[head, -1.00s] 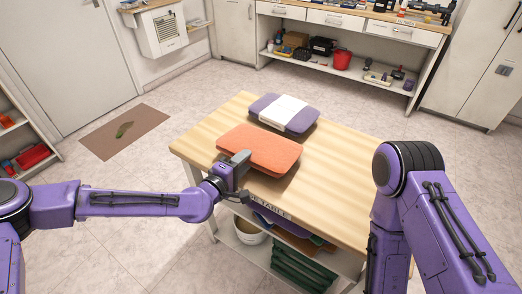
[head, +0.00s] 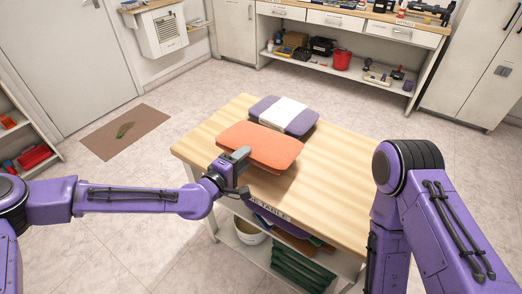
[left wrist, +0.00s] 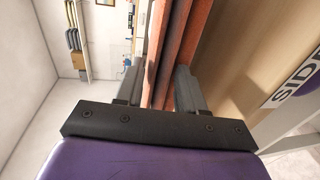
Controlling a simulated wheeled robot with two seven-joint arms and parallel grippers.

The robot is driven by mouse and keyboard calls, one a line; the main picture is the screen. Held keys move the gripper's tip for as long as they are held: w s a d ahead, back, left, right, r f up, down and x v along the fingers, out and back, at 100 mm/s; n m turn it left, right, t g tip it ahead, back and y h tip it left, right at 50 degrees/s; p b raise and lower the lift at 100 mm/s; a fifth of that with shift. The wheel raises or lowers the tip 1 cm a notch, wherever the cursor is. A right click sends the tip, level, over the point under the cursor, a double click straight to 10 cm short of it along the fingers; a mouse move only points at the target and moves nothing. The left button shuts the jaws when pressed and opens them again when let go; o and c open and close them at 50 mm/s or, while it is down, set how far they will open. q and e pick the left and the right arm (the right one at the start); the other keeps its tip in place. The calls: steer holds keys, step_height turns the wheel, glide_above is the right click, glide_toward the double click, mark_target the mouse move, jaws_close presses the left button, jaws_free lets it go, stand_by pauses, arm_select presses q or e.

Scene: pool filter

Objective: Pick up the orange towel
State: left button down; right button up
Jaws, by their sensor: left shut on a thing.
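The orange towel (head: 262,145) is a folded, rounded stack above the near left part of the wooden table (head: 335,190). My left gripper (head: 238,160) is at its front edge and shut on it. In the left wrist view the towel's folded layers (left wrist: 172,55) run between the two fingers of the left gripper (left wrist: 160,88), which press on both sides. The towel overlaps the near edge of the purple and white towel (head: 285,113) in the head view. My right arm shows at the right, but its gripper is out of view.
The right half of the tabletop is bare. A lower shelf holds a white bucket (head: 248,232) and dark green folded items (head: 300,267). A brown mat (head: 125,131) lies on the floor at left. A workbench with a red bucket (head: 342,60) stands at the back.

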arm_select(q)
steer(key=shift+r, duration=0.75)
steer(key=s+a+r+p, duration=0.3)
steer(key=s+r+p, duration=0.1)
steer(key=s, duration=0.1)
steer(key=shift+a, duration=0.2)
steer(key=shift+w, duration=0.1)
